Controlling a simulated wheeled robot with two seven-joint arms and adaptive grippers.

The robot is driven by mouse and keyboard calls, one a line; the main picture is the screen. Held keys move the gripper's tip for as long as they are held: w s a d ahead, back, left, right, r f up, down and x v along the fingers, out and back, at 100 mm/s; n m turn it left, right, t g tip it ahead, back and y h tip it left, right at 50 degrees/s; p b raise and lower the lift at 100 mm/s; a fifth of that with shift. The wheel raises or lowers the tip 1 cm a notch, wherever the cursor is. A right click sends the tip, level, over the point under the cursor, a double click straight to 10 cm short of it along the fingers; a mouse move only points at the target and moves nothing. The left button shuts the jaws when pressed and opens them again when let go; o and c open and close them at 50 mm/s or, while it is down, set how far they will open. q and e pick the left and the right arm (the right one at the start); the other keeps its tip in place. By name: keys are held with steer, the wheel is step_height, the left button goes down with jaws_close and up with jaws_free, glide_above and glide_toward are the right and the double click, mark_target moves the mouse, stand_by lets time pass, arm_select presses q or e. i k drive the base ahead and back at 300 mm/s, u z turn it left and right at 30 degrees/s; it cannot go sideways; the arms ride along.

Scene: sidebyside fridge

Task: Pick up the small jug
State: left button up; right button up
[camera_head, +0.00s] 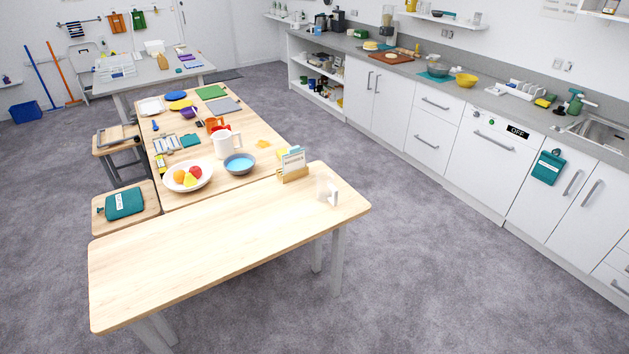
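A small, pale, partly see-through jug (325,189) stands near the far right corner of the nearest wooden table (220,245). Its handle appears to face right. A larger white jug (228,143) stands on the wooden table behind, beside a blue bowl (239,163). Neither of my grippers is in view, and nothing touches either jug.
A wooden holder with cards (293,163) stands just behind and left of the small jug. The near table is otherwise bare. A fruit plate (187,178) sits on the table behind. Open carpet (430,270) separates the table from the white kitchen counter (480,150).

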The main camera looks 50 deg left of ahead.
mark_target(326, 191)
steer(key=u, duration=0.85)
steer(key=i, duration=1.2)
steer(key=u, duration=1.05)
